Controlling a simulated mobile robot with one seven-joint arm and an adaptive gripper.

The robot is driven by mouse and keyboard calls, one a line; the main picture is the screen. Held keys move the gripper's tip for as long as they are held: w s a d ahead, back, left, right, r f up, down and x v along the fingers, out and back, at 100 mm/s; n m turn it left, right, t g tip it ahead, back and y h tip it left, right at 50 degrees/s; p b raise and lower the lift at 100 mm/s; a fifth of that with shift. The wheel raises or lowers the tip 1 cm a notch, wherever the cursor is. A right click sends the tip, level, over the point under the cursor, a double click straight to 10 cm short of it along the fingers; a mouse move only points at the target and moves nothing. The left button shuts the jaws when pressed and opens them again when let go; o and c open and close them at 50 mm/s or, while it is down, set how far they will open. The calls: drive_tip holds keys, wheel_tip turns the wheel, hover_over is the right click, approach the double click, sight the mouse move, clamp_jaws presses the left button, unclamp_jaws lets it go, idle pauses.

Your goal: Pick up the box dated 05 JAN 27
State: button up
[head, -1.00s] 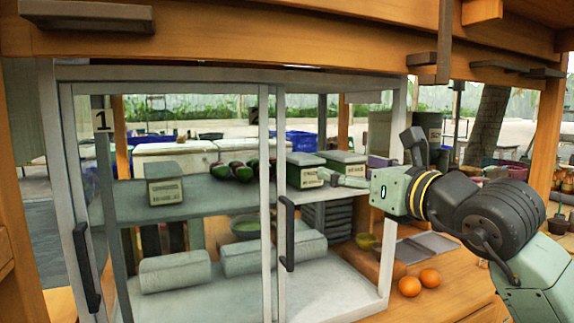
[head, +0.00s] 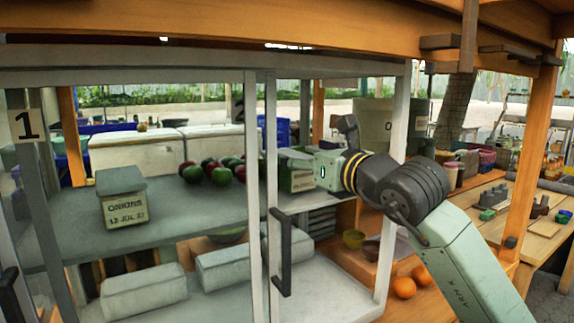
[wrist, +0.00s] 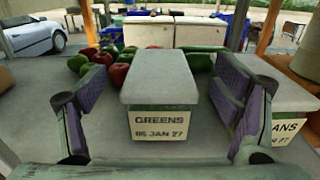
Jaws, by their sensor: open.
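The box labelled GREENS, 05 JAN 27 (wrist: 160,95) stands upright on the shelf in the middle of the wrist view, its grey lid and label facing me. My gripper (wrist: 165,82) is open, with one finger on each side of this box. I cannot tell whether either finger touches it. In the head view my gripper (head: 292,154) reaches in at the right of the cabinet, partly hidden by the door frame. A labelled box (head: 300,181) shows just below it there, but its label is too small to read.
A second box with a label ending in ANS (wrist: 287,98) stands close to the right finger. Red and green vegetables (wrist: 112,58) lie behind and left. The cabinet door handle (head: 281,252) stands in front.

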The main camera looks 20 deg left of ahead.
sight(288, 154)
drive_tip(key=p+x, duration=0.1)
drive_tip(key=x, duration=0.2)
drive_tip(key=f+p+x, duration=0.1)
drive_tip(key=p+x, duration=0.1)
drive_tip(key=shift+w+a, duration=0.25)
drive_tip(key=c, duration=1.2)
drive_tip(key=shift+c, duration=0.2)
